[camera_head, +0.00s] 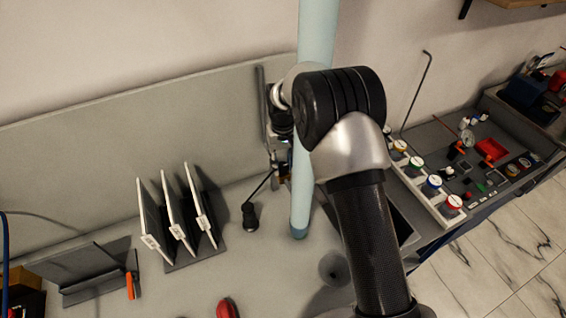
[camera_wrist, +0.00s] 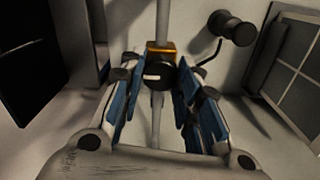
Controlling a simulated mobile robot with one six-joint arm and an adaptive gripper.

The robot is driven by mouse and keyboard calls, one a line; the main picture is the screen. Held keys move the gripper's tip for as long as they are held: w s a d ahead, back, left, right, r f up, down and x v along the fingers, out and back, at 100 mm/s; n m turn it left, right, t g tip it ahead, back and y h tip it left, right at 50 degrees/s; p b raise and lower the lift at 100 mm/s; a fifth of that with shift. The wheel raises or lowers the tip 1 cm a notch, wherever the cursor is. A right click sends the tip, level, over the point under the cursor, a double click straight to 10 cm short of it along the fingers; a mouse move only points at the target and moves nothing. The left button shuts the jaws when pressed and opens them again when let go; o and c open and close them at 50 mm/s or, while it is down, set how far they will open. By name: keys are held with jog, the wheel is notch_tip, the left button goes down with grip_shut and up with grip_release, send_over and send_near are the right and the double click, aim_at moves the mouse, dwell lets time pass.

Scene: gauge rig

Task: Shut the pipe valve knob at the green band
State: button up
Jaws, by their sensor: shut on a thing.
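The valve knob (camera_wrist: 160,71) is black with a white mark across its face, in the wrist view. It sits between the fingertips of my gripper (camera_wrist: 157,82), which is shut on it. An orange-brass valve body (camera_wrist: 161,46) shows just beyond the knob, on a thin grey pipe (camera_wrist: 157,15). In the head view my gripper (camera_head: 280,162) is at the left of a thick pale blue upright pipe (camera_head: 300,200). The knob is hidden there. I cannot make out a green band in either view.
A black cylinder on a bent rod (camera_head: 250,215) stands close by on the grey bench. White panels in a rack (camera_head: 175,215) stand at the left. A red object (camera_head: 228,308) lies at the front edge. A row of coloured caps (camera_head: 417,163) is at the right.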

aim_at(283, 166)
jog(key=o, duration=1.1)
notch_tip(283, 166, up, 12)
jog(key=shift+r, duration=0.1)
